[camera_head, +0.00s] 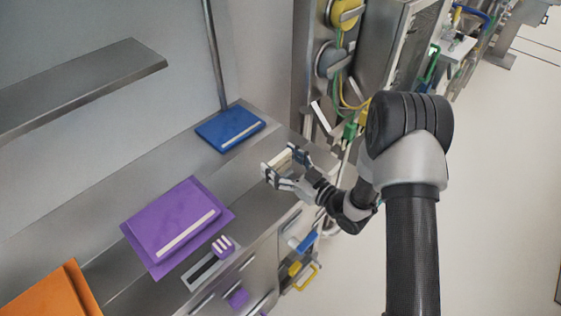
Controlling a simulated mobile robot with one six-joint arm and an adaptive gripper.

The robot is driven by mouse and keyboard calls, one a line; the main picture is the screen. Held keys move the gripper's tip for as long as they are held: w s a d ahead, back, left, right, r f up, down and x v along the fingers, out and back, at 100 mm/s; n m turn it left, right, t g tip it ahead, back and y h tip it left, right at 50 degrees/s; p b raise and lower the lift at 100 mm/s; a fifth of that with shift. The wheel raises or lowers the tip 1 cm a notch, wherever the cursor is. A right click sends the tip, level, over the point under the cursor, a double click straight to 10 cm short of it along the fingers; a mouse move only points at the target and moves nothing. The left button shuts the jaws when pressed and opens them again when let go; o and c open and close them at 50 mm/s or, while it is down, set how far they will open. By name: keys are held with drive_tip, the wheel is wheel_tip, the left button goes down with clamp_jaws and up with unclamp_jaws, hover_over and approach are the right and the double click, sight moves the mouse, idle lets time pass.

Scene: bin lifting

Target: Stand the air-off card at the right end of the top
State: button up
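A small pale card-like piece (279,158) is at the right end of the grey metal top (256,172). Its markings are too small to read, so I cannot confirm it is the air-off card. My gripper (281,163) reaches in from the right, with one finger at each end of the pale piece, and appears shut on it. I cannot tell whether the piece touches the top or is held just above it.
A blue case (230,127) lies at the back of the top. A purple case (178,227) and an orange case (52,295) lie to the left. A small purple block (223,246) is near the front edge. A shelf (80,88) juts from the wall. Hoses and equipment stand at right.

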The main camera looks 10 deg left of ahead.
drive_tip(key=shift+o, duration=1.1)
drive_tip(key=shift+r, duration=0.1)
